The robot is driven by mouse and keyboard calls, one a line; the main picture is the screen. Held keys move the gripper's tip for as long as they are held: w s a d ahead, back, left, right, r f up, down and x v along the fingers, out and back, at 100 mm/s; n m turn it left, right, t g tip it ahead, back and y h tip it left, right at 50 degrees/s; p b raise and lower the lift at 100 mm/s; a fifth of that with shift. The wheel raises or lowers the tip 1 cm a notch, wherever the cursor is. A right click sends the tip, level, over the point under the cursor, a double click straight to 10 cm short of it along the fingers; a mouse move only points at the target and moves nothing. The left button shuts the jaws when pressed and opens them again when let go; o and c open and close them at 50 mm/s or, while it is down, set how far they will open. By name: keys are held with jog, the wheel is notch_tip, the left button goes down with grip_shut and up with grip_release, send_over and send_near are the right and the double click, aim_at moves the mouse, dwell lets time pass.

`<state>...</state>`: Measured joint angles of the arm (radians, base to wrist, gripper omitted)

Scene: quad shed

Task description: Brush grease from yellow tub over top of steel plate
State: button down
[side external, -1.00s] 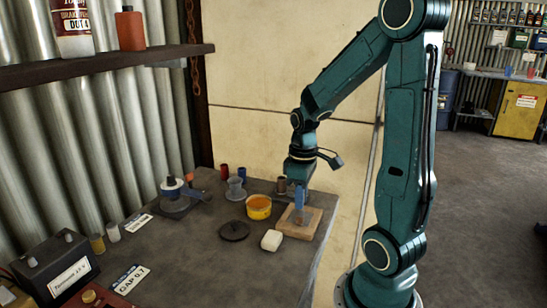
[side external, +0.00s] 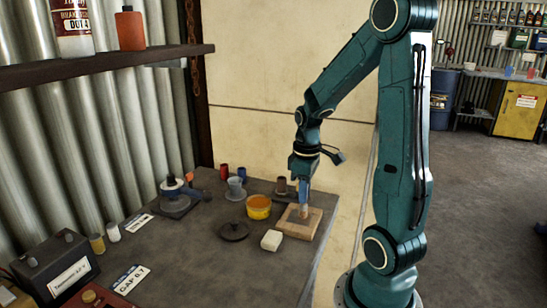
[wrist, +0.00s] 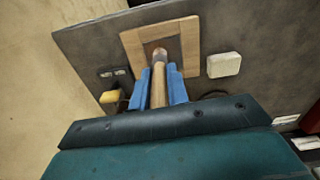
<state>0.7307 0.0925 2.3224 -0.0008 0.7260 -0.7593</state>
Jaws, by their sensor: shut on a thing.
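My gripper (side external: 303,191) is shut on a brush with a pale wooden handle. The brush (wrist: 159,80) points away from me between the blue fingers in the wrist view. Its tip is over the dark steel plate (wrist: 175,47), which lies on a wooden board (wrist: 132,46). I cannot tell whether the bristles touch the plate. In the side view the brush (side external: 304,212) stands nearly upright above the board (side external: 290,229). The yellow tub (side external: 259,211), open with orange-brown grease inside, stands left of the board.
A white block (side external: 271,240) lies in front of the board, and a dark round lid (side external: 233,231) lies left of it. A brown cup (side external: 282,185) stands behind the board. A grey cup (side external: 236,187) stands behind the tub. The bench's right edge is close to the board.

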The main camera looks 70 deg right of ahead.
jog(key=shift+a, duration=2)
jog(key=shift+w, duration=0.75)
jog(key=shift+s+d, duration=0.1)
jog(key=shift+d, duration=3.5)
jog(key=shift+a, duration=3.6)
notch_tip(320, 180, up, 8)
